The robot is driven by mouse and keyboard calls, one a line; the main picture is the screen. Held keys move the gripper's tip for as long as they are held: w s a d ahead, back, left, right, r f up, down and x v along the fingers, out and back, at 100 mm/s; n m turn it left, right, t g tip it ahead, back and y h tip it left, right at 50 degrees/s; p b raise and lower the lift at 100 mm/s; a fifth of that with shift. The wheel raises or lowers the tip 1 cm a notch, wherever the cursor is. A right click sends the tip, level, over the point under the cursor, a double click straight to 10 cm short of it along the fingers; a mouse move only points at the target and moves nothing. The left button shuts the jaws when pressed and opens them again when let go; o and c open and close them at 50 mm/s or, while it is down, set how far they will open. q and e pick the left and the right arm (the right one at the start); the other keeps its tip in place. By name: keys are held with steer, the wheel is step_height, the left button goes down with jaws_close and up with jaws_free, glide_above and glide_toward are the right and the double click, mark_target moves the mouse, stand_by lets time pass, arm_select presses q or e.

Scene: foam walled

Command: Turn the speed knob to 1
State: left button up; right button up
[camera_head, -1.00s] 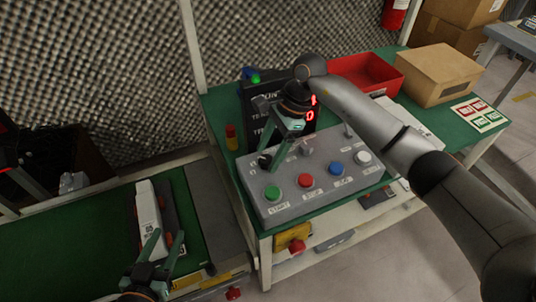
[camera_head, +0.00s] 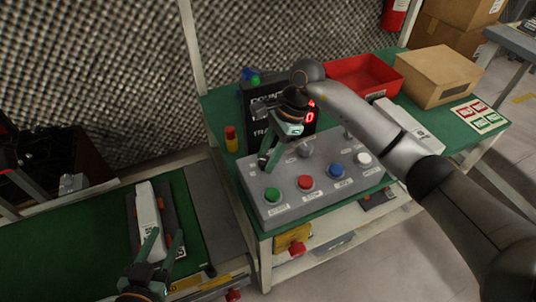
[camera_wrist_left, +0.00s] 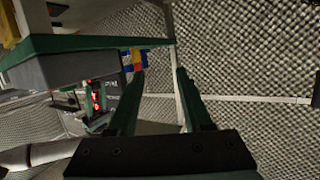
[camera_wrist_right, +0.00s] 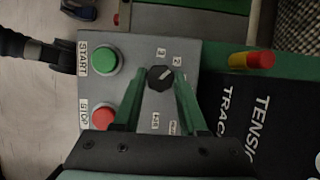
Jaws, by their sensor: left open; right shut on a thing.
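The speed knob (camera_wrist_right: 160,77) is a small black dial on the grey control panel (camera_wrist_right: 130,45). In the right wrist view it lies between the tips of my right gripper (camera_wrist_right: 157,82), which is shut on it. A pale pointer line on the knob slants to the upper right of that view; the small labels around it are too blurred to read surely. In the head view my right gripper (camera_head: 266,162) reaches down to the panel's back left and mostly hides the knob. My left gripper (camera_head: 163,240) is open and empty above the green conveyor at the left.
Green (camera_head: 272,194), red (camera_head: 305,182), blue (camera_head: 336,171) and white (camera_head: 364,158) buttons line the panel's front. A black display (camera_head: 262,100) stands behind it. A red bin (camera_head: 365,75) and a cardboard box (camera_head: 437,75) are at the back right.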

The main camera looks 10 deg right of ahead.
arm_select(q)
steer(key=shift+f, duration=0.15)
arm_select(e)
steer(key=shift+m, duration=0.3)
jaws_close()
steer(key=shift+d+m+t+p, duration=0.1)
steer(key=shift+m+t+p, duration=0.2)
steer(key=shift+m, duration=0.2)
steer(key=m+t, duration=0.1)
steer(key=m, duration=0.1)
steer(key=m+t+p, duration=0.1)
steer(key=m, duration=0.2)
steer(key=shift+s+h, duration=0.2)
steer(key=shift+h, duration=0.1)
steer(key=shift+m, duration=0.5)
arm_select(q)
steer(key=s+f+n+g, duration=0.1)
steer(key=s+f+g, duration=0.4)
steer(key=f, duration=0.4)
steer(key=shift+s+d+f+y+p, duration=0.25)
steer(key=shift+s+y+p, duration=0.15)
steer(key=shift+s, duration=0.4)
arm_select(e)
steer(key=shift+m+t, duration=0.3)
steer(key=shift+m, duration=0.4)
steer(key=o, duration=1.1)
jaws_free()
